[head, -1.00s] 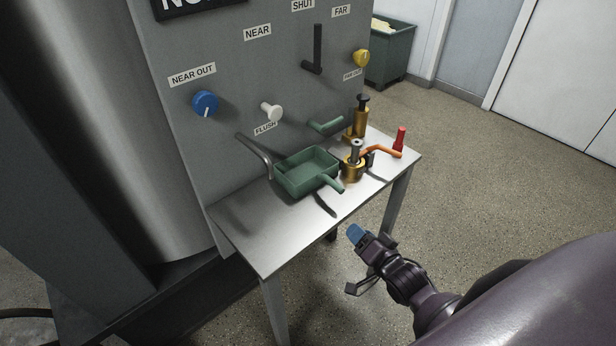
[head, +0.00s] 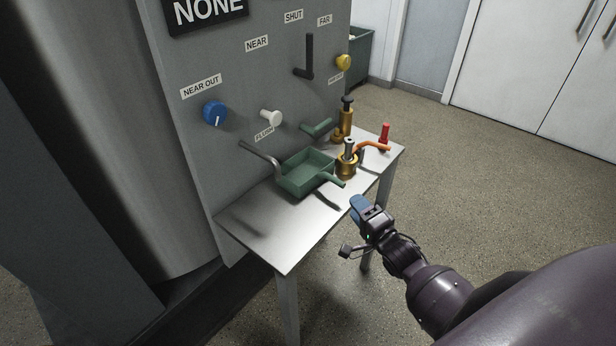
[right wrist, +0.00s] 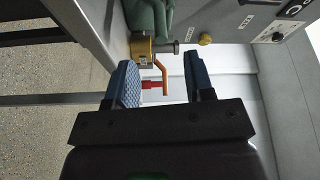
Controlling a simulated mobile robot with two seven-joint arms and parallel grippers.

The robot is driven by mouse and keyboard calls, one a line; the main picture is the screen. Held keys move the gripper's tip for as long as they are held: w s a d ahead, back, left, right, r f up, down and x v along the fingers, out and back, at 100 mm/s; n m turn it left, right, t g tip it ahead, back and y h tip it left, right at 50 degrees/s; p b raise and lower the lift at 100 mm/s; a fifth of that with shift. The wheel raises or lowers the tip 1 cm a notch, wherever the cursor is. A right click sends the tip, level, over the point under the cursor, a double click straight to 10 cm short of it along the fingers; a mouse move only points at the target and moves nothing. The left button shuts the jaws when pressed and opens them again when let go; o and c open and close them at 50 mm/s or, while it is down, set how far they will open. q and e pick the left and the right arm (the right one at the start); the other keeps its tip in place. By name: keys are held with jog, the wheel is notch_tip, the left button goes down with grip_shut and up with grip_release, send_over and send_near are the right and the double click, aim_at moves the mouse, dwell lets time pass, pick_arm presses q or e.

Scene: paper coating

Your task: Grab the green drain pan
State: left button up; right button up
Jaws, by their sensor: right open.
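The green drain pan (head: 303,179) sits on the small metal table (head: 262,228) against the grey panel. A green part shows at the top of that view (right wrist: 148,18). My left gripper is not in view.
A brass fitting (head: 346,165) with an orange lever (head: 374,146) stands right of the pan. A second brass piece (head: 345,120) and a red-handled item (head: 384,136) are behind. A bent grey pipe (head: 262,155) reaches over the pan's left side. The table's near left is clear.

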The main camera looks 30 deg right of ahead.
aim_at(336, 179)
jog(key=shift+w+r+b, duration=0.15)
jog(key=shift+w, duration=2.6)
jog(key=shift+w+r+b, duration=0.15)
jog(key=shift+w, duration=2.55)
jog(key=shift+c, duration=0.2)
grip_shut()
